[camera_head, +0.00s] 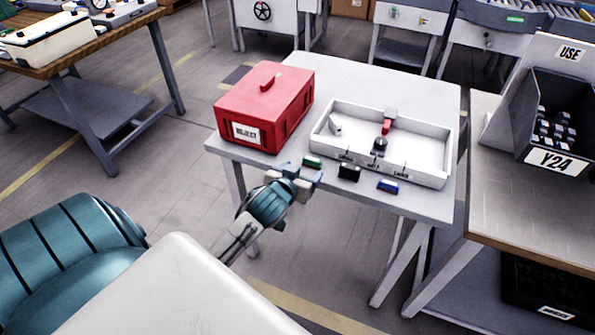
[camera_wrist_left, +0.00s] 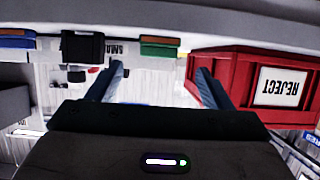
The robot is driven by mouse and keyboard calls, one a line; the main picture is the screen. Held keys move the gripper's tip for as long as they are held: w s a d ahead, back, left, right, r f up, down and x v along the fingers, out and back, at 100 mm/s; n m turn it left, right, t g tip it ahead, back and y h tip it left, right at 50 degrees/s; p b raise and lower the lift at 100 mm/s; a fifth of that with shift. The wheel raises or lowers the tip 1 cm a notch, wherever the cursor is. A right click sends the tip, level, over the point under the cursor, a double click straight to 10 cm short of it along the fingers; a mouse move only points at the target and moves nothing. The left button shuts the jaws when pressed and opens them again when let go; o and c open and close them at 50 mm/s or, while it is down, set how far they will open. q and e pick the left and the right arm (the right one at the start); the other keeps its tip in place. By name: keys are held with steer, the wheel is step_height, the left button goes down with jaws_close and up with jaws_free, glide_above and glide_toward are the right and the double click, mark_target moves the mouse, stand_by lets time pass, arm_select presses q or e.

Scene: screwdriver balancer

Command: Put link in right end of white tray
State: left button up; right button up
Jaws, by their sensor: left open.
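The white tray (camera_head: 437,170) stands on the grey-white table, with a row of size labels on its front wall. I cannot tell for certain which piece is the link. A small pale angular piece (camera_head: 335,125) is in the tray's left end. A red part with a grey top (camera_head: 387,126) and a dark round piece (camera_head: 379,145) are near its middle. My left gripper (camera_head: 306,177) is open and empty at the table's front edge, left of the tray; its two fingers (camera_wrist_left: 160,84) show apart in the left wrist view. My right gripper is not in view.
A red box (camera_head: 262,105), labelled REJECT in the wrist view, stands left of the tray. A green block (camera_head: 312,162), black block (camera_head: 349,173) and blue block (camera_head: 388,186) line the tray's front. A bench with a dark Y24 bin (camera_head: 555,160) is at right.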

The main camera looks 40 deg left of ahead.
arm_select(q)
steer(key=v, duration=0.2)
steer(key=shift+s+r, duration=0.1)
steer(key=shift+s, duration=0.15)
